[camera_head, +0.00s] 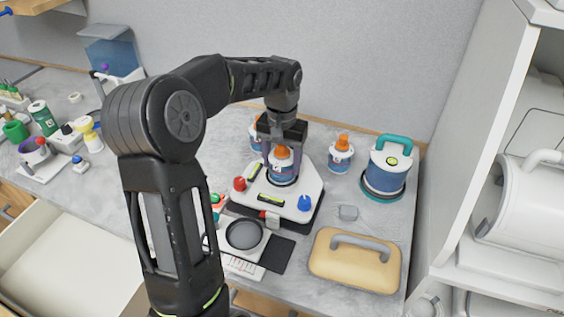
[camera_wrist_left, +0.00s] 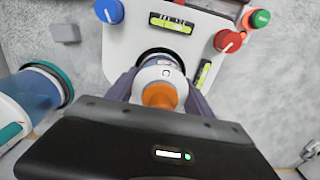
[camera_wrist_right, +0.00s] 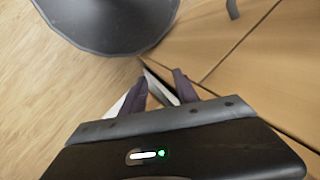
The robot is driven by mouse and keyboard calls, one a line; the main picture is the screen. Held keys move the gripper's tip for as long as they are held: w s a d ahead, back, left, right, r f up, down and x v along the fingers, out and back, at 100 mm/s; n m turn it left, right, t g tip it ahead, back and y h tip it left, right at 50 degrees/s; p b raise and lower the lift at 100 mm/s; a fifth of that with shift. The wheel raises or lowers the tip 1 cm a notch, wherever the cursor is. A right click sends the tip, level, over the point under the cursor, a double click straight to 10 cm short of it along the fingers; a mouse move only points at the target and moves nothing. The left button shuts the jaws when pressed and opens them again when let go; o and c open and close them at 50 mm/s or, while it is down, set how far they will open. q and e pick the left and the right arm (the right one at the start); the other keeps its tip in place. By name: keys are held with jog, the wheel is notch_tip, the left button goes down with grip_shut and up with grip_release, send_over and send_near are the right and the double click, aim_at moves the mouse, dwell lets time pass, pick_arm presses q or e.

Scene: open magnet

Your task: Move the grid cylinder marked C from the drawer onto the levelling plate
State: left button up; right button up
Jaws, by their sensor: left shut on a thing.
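The levelling plate (camera_head: 298,206) is a white base with a red knob, a blue knob and two green spirit levels. It also shows in the left wrist view (camera_wrist_left: 197,41). A grid cylinder (camera_head: 281,165) with an orange cap and blue label stands upright at the round spot on the plate; I cannot read its letter. My left gripper (camera_head: 283,160) comes from above and is shut on this cylinder, whose cap (camera_wrist_left: 160,95) sits between the fingers. My right gripper (camera_wrist_right: 160,85) is low by wooden fronts, its fingers apart and seemingly empty. An open drawer (camera_head: 65,262) is at lower left; its visible part is empty.
A second orange-capped cylinder (camera_head: 341,154) stands right of the plate, another (camera_head: 255,132) behind it. A teal-handled canister (camera_head: 387,167) is at the right. A tan case (camera_head: 355,260) and a white device with a dark disc (camera_head: 244,235) lie in front.

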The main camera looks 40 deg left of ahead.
pick_arm(q)
jog(key=shift+f, duration=0.45)
jog(key=shift+f, duration=0.25)
jog(key=o, duration=1.7)
